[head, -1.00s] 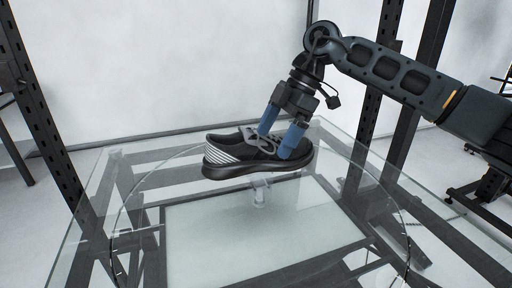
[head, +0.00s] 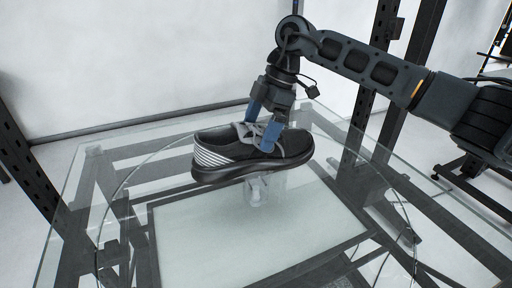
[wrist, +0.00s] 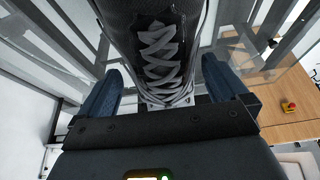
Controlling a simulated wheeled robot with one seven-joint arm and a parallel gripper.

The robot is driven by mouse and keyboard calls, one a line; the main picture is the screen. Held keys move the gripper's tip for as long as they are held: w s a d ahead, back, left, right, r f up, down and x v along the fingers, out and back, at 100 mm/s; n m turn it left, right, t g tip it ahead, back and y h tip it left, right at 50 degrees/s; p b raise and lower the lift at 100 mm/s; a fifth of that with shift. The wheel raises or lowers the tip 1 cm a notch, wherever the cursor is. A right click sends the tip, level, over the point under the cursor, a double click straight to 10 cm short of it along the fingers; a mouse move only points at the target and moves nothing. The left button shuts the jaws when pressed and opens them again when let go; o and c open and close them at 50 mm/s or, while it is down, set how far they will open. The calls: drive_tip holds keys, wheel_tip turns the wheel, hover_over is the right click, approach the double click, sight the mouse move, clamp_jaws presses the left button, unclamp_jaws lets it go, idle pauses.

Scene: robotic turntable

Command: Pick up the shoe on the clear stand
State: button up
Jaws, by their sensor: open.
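The shoe (head: 235,155) is dark with a striped white heel and grey laces. It sits on the small clear stand (head: 257,190), heel to the left and toe to the right. My gripper (head: 262,137) is open at the middle of the shoe, with one blue finger on the near side and the other at the far side. In the wrist view the laced shoe (wrist: 158,45) lies between the two blue fingers of my gripper (wrist: 163,85), with gaps beside it. The far finger is partly hidden in the head view.
The stand rests on a round glass plate over a glass table (head: 130,210) with a dark metal frame. Dark posts (head: 375,75) rise behind. A wooden table with a red button (wrist: 291,106) shows at the right in the wrist view.

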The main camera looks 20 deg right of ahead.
drive_tip(key=shift+x, duration=1.2)
drive_tip(key=shift+c, duration=0.5)
drive_tip(key=c, duration=1)
drive_tip(key=shift+c, duration=0.4)
drive_tip(key=shift+r, duration=0.15)
